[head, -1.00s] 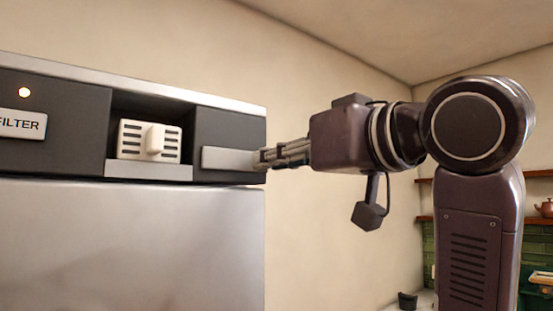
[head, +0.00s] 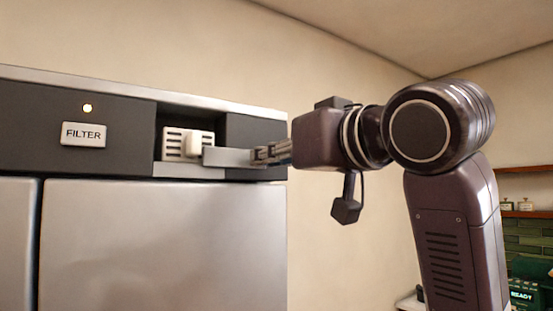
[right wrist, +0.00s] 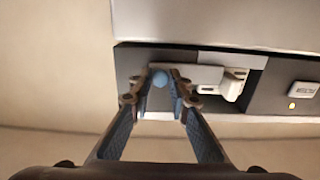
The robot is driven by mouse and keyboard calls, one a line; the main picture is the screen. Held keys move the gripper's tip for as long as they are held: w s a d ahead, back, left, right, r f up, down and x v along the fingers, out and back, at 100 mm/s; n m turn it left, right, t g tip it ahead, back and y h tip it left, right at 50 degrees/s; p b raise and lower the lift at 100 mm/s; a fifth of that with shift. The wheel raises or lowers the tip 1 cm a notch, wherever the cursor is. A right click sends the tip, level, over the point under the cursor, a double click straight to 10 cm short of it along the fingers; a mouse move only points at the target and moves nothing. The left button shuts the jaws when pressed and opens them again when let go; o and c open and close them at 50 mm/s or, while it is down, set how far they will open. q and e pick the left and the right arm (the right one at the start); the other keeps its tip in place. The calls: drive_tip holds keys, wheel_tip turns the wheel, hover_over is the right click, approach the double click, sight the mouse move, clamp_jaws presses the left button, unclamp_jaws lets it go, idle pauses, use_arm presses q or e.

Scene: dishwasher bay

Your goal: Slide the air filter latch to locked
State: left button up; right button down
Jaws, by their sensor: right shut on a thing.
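The latch is a flat silver-grey bar (head: 228,157) on the dark upper panel. In the head view its left end overlaps the right part of the recess and the right edge of the white slotted air filter (head: 174,142). In the right wrist view, which shows the panel upside down, the latch bar (right wrist: 202,76) reaches to the filter (right wrist: 234,88). My right gripper (head: 262,155) is at the bar's right end. My left gripper is not in view.
A FILTER label (head: 84,134) and a lit lamp (head: 87,108) sit on the panel left of the recess. Steel doors (head: 165,240) lie below. The wall (head: 330,80) to the right of the machine is bare. Shelves (head: 524,169) stand far right.

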drive_tip(key=c, duration=2.1)
unclamp_jaws()
drive_tip(key=shift+s+a, duration=0.15)
drive_tip(key=shift+a, duration=0.05)
drive_tip(key=shift+o, duration=1.4)
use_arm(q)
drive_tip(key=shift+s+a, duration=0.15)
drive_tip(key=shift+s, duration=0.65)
use_arm(e)
drive_tip(key=v, duration=1.2)
